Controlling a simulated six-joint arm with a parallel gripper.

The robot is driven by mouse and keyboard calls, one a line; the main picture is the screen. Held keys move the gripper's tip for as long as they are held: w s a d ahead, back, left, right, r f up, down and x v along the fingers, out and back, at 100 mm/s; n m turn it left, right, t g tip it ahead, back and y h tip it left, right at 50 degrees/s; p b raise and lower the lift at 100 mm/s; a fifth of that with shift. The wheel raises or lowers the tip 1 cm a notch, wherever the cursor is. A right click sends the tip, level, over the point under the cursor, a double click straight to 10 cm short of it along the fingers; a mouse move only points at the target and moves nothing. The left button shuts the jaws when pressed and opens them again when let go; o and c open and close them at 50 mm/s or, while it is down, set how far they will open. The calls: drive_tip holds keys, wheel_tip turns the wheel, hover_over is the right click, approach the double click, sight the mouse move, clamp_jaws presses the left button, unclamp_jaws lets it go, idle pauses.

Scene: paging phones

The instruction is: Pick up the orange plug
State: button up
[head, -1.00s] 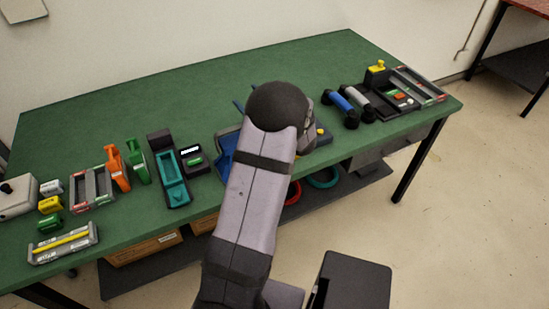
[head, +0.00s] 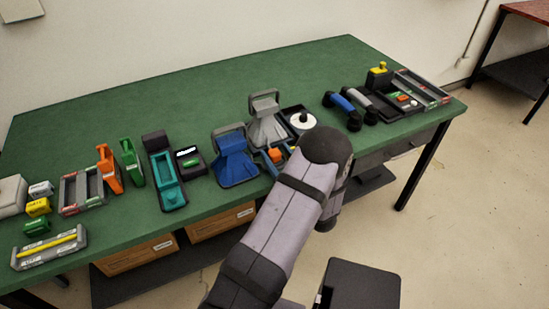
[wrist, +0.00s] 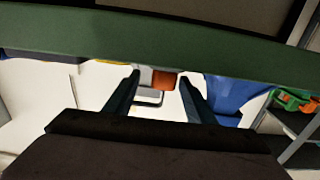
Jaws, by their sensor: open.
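A small orange block (head: 275,155), which looks like the orange plug, is near the table's front edge, just right of the blue cradle and partly covered by my arm. In the wrist view the orange block (wrist: 163,79) shows between and beyond the fingertips, beside a light grey piece. My gripper (wrist: 160,80) is open, with its two dark fingers apart and nothing held between them.
The blue cradle (head: 235,160) and the grey cradle (head: 266,122) stand close by. A black unit with a white disc (head: 301,121) is to the right. Blue (head: 341,102) and grey handsets lie further right. The back of the green table (head: 180,95) is clear.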

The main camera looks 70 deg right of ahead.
sight(269, 146)
drive_tip(key=shift+w+p+x, duration=0.2)
drive_tip(key=shift+p+x, duration=0.55)
drive_tip(key=shift+x, duration=1.65)
drive_tip(key=shift+w+d, duration=0.25)
drive_tip(key=shift+w, duration=0.1)
drive_tip(key=shift+c, duration=0.3)
drive_tip(key=c, duration=1.1)
drive_tip(key=shift+r, duration=0.1)
